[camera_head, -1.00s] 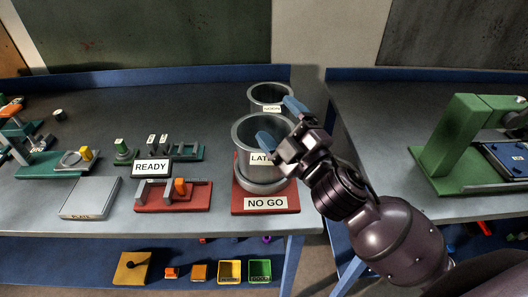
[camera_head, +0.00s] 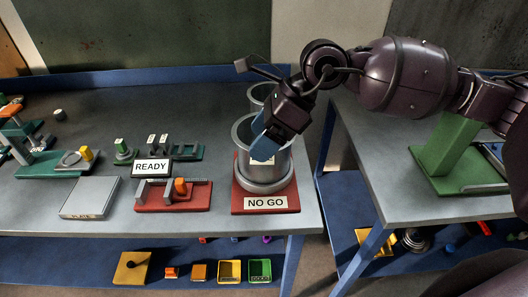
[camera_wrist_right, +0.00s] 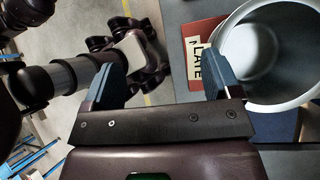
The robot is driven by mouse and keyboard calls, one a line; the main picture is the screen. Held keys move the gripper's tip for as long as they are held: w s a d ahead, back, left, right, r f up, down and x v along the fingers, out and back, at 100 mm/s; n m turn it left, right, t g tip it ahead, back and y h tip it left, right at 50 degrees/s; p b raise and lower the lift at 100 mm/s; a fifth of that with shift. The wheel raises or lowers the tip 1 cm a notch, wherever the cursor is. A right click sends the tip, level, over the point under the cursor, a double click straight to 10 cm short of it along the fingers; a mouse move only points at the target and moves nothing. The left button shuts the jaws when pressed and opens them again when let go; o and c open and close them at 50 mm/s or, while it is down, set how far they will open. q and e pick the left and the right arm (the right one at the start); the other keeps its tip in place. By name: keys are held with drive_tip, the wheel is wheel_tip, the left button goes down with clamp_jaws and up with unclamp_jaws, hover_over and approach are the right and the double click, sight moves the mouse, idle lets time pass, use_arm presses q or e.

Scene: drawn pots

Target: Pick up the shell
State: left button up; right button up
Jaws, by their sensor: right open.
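The shell is probably the front grey open-topped cylinder (camera_head: 284,163). It stands upright in a round collar on a red base (camera_head: 290,201) labelled NO GO. My right gripper (camera_head: 268,142) is open at the front of its rim, with a blue finger in front of its wall, hiding much of the wall and its tag. In the right wrist view the cylinder (camera_wrist_right: 270,45) lies at the right, with a LATE tag beside it. One blue finger of the gripper (camera_wrist_right: 163,85) overlaps its rim; whether they touch I cannot tell. My left gripper is not in view.
A second grey cylinder (camera_head: 256,96) stands close behind. To the left are a READY sign (camera_head: 151,167), a red fixture (camera_head: 172,197) and a grey plate (camera_head: 89,198). A green machine (camera_head: 455,155) stands on the right table, across a gap.

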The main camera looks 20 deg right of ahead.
drive_tip(key=w+d+t+h, duration=0.1)
drive_tip(key=w+d+h, duration=0.15)
drive_tip(key=d, duration=0.25)
drive_tip(key=shift+h, duration=0.35)
drive_tip(key=x, duration=0.5)
drive_tip(key=p+x, duration=0.1)
drive_tip(key=x, duration=0.3)
drive_tip(key=shift+a+f, duration=0.15)
drive_tip(key=shift+f, duration=0.4)
drive_tip(key=c, duration=1.5)
drive_tip(key=shift+r, duration=0.1)
